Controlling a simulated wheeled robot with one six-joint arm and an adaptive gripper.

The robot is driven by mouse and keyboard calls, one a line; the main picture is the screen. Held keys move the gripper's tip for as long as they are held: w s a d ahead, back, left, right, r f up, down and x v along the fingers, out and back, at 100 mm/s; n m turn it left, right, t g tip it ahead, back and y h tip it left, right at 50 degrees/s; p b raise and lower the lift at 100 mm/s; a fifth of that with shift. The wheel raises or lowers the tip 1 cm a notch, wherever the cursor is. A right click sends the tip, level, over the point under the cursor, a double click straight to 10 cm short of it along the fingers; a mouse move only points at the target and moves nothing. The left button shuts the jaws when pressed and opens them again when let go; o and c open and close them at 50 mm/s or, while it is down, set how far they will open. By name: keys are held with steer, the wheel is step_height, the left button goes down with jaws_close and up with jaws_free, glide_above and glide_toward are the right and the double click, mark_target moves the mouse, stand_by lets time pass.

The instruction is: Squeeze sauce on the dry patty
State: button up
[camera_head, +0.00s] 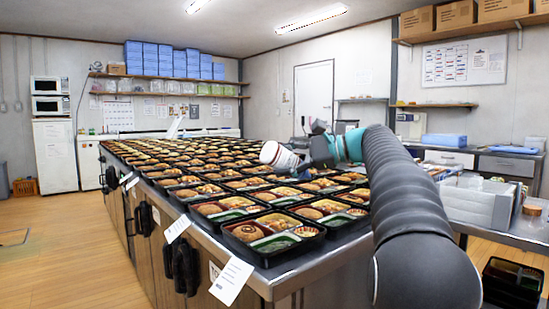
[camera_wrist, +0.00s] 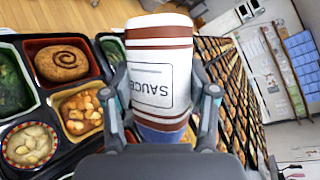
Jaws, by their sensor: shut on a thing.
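My gripper (camera_head: 300,160) is shut on a white sauce bottle (camera_head: 279,156) and holds it tilted above the trays. In the wrist view the bottle (camera_wrist: 164,80) sits between both fingers, with brown bands and an upside-down SAUCE label. A brown patty (camera_wrist: 62,62) with a dark sauce spiral lies in a tray at left in the wrist view. In the head view, the nearest tray holds a patty (camera_head: 247,232) with a dark spiral on it. The patty in the tray beside it (camera_head: 311,212) shows no clear spiral. Patties farther back are too small to judge.
Rows of black bento trays (camera_head: 262,250) cover the long counter close together, with little free room between them. Paper tags (camera_head: 232,280) hang on its front side. A side table with white boxes (camera_head: 474,203) stands at right. The wooden floor (camera_head: 60,260) at left is clear.

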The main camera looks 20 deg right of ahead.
mark_target(295, 178)
steer(key=shift+d+r+m+y+p, duration=0.3)
steer(key=shift+r+m+p, duration=0.1)
steer(key=shift+r+p, duration=0.1)
steer(key=d+m+y, duration=0.1)
steer(key=w+d+f+m+t+y, duration=0.1)
steer(key=shift+d+m, duration=0.1)
steer(key=shift+m, duration=0.3)
steer(key=shift+f+b, duration=0.65)
steer(key=shift+f, duration=0.55)
steer(key=shift+o, duration=0.2)
steer(key=shift+s+p, duration=0.1)
steer(key=shift+p, duration=0.3)
steer(key=c, duration=0.6)
steer(key=shift+o, duration=0.2)
steer(key=shift+w, duration=0.4)
steer(key=shift+s, duration=0.15)
steer(key=shift+s+d, duration=0.15)
steer(key=shift+s, duration=0.5)
